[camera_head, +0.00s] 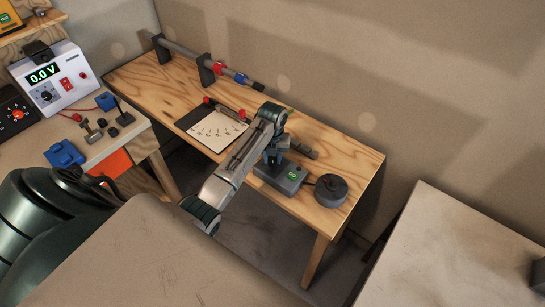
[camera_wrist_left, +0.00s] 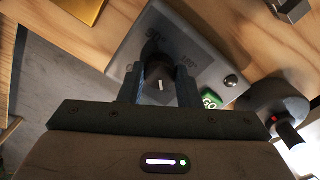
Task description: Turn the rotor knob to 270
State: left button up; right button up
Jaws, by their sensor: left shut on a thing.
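The rotor control box (camera_head: 279,180) is a grey box with a small green display (camera_head: 292,176), near the front of the wooden bench. In the left wrist view the box's face (camera_wrist_left: 203,62) shows a green display (camera_wrist_left: 210,99) that seems to read 60, a round button and faint markings. The dark rotor knob (camera_wrist_left: 157,92), with a short white pointer line, sits between my left gripper's fingers (camera_wrist_left: 159,80). They are shut on it. In the head view my left gripper (camera_head: 274,156) reaches down over the box and hides the knob. My right gripper is not in view.
A round dark unit (camera_head: 331,189) stands right of the box. A white scale sheet (camera_head: 217,130) lies left of my arm. A rod on dark brackets (camera_head: 206,69) runs along the back. A meter (camera_head: 47,77) stands on the left table. The right table (camera_head: 450,245) is mostly clear.

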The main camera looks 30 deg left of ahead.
aim_at(273, 159)
pick_arm(q)
jog(key=shift+r, duration=0.1)
jog(key=o, duration=1)
jog(key=shift+c, duration=0.2)
notch_tip(273, 159, up, 7)
jog(key=b, duration=0.3)
jog(key=shift+w+r, duration=0.1)
jog(key=shift+r, duration=0.05)
notch_tip(273, 159, up, 4)
jog(key=p, duration=0.2)
jog(key=shift+f+p, duration=0.25)
jog(key=shift+p, duration=0.05)
